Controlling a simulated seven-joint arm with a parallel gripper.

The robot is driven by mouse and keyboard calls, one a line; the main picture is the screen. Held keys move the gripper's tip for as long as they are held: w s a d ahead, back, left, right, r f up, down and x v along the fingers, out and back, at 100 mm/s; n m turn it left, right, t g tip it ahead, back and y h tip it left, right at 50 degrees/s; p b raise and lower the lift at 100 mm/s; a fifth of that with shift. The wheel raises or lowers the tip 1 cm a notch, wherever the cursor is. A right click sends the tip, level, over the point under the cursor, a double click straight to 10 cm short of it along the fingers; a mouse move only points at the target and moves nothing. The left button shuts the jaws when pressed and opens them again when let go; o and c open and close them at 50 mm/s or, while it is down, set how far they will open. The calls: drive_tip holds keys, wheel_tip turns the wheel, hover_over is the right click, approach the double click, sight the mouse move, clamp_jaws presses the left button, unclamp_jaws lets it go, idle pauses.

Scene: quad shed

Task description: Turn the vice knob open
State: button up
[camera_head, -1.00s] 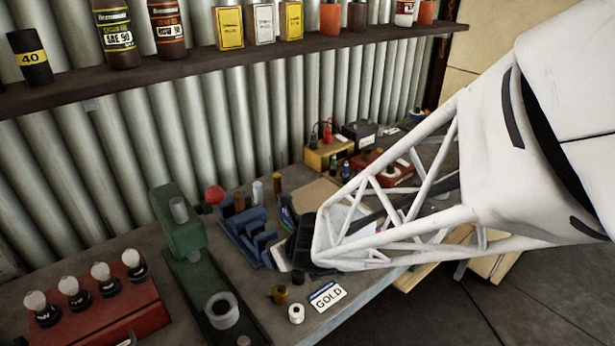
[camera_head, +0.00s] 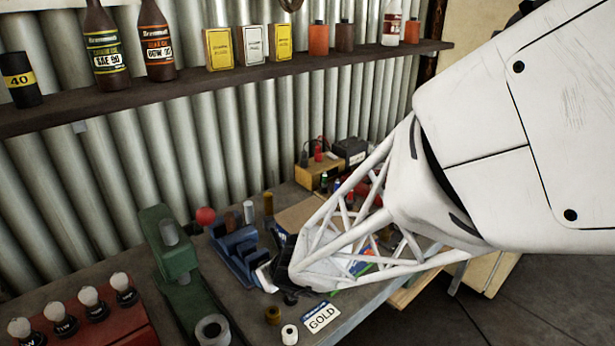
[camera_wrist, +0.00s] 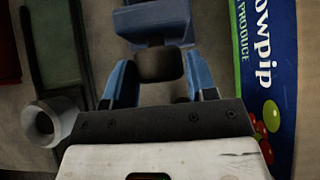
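The blue vice (camera_head: 236,248) stands on the bench, left of my gripper. In the wrist view, the end of the vice (camera_wrist: 153,20) is at the top centre, and its dark rounded knob (camera_wrist: 160,66) faces me. My gripper (camera_wrist: 160,82) has blue fingers spread apart, one on each side of the knob. Whether the fingers touch the knob cannot be told. In the head view, my gripper (camera_head: 275,278) is at the vice's right end, and my white lattice wrist hides the knob.
A green tool (camera_head: 180,262) with a pale ring (camera_head: 212,328) stands left of the vice. A GOLD card (camera_head: 321,317) and small spools (camera_head: 290,334) lie near the bench's front edge. A blue-green packet (camera_wrist: 262,60) lies right of the gripper.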

drive_tip(key=c, duration=0.5)
drive_tip(key=shift+n+t+h, duration=0.5)
drive_tip(key=shift+t+h, duration=0.1)
drive_tip(key=shift+t, duration=0.1)
idle(1.0)
drive_tip(key=shift+s+a+n+t+h, duration=0.1)
drive_tip(key=shift+n+t+h, duration=0.85)
drive_tip(key=shift+t, duration=0.25)
idle(1.6)
drive_tip(key=o, duration=0.9)
drive_tip(key=shift+o, duration=0.2)
